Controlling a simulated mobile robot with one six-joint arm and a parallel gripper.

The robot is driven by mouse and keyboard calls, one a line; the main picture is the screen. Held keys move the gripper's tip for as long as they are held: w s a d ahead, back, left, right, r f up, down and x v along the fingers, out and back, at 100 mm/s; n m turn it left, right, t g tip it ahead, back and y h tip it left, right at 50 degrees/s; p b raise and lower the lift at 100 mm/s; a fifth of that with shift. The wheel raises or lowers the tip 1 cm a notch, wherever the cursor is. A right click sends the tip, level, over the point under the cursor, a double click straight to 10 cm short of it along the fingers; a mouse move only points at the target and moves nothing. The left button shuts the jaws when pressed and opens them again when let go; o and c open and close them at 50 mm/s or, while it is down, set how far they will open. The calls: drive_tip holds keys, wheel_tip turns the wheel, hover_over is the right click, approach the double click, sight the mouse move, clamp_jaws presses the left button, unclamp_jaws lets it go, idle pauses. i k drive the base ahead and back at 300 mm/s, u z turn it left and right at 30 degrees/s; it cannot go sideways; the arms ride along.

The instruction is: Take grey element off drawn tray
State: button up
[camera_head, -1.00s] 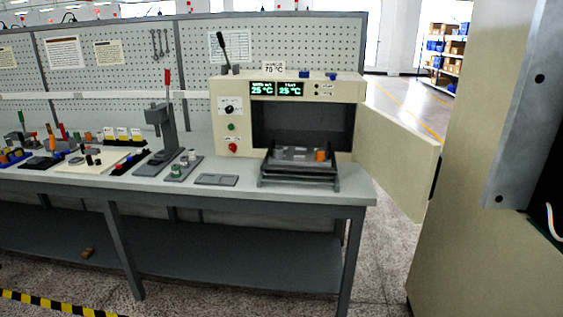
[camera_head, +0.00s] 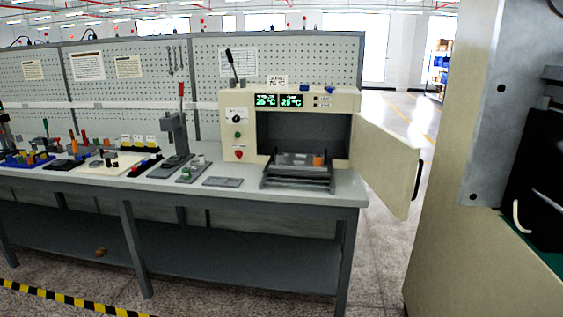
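A drawn-out dark tray (camera_head: 298,182) sits in front of the open oven (camera_head: 237,112) on the workbench. On it is a grey, plate-like element (camera_head: 290,160), small and hard to make out. An orange cylinder (camera_head: 318,160) stands at the right of the tray. My gripper is not in view.
The oven door (camera_head: 388,165) stands open to the right, past the bench end. A flat grey plate (camera_head: 222,182) and a small fixture (camera_head: 193,170) lie left of the tray. A lever press (camera_head: 176,140) stands further left. A large beige cabinet (camera_head: 445,215) fills the right side. The floor before the bench is clear.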

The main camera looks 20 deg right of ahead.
sight(280, 157)
drive_tip(key=z, duration=0.85)
drive_tip(key=k, duration=0.15)
drive_tip(key=u, duration=2.8)
drive_tip(key=i, duration=0.9)
drive_tip(key=z, duration=0.8)
drive_tip(key=i, duration=0.55)
drive_tip(key=z, duration=0.7)
drive_tip(key=i, duration=0.55)
drive_tip(key=z, duration=0.2)
